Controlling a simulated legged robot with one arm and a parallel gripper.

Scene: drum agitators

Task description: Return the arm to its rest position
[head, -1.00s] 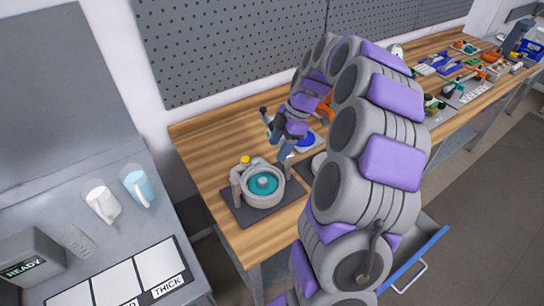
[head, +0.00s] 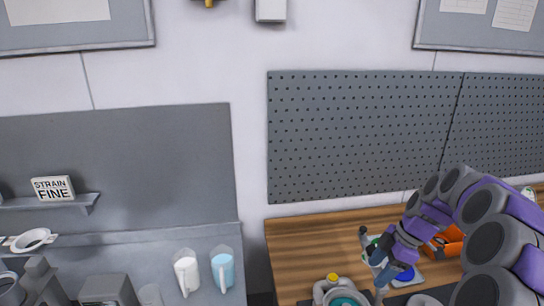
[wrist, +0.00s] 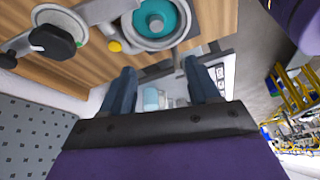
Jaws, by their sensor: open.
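My arm, grey with purple pads, reaches in from the right side of the head view over the wooden workbench (head: 300,254). My gripper (head: 380,283) points down beside the grey drum device (head: 341,297), which holds teal contents. In the wrist view my gripper (wrist: 166,88) shows two dark blue fingers spread apart with nothing held between them. The drum device (wrist: 158,18) with its yellow knob shows beyond the fingers, apart from them. Its lower part is cut off in the head view.
A white pitcher (head: 186,274) and a light blue pitcher (head: 222,269) stand on the grey counter at left. An orange item (head: 446,242) and a blue round item (head: 404,274) lie near my arm. A pegboard (head: 365,135) backs the bench.

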